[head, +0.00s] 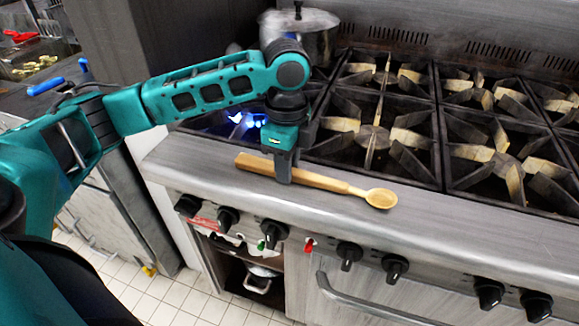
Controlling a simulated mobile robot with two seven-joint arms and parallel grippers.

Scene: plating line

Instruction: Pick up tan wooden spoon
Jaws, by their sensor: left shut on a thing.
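The tan wooden spoon (322,181) lies along the grey front ledge of the stove. Its bowl points right and its thick handle end points left. My left gripper (284,178) reaches down from above and is shut on the spoon's handle, left of its middle. The spoon appears to be at the ledge surface; I cannot tell whether there is a gap under it. My right gripper is not in view.
The stove's front ledge (450,220) is clear right of the spoon. Burner grates (375,138) lie behind it, with a blue flame (240,120) at left. A metal pot (312,38) stands at the back. Knobs (349,252) line the front. A food tray (40,58) is at far left.

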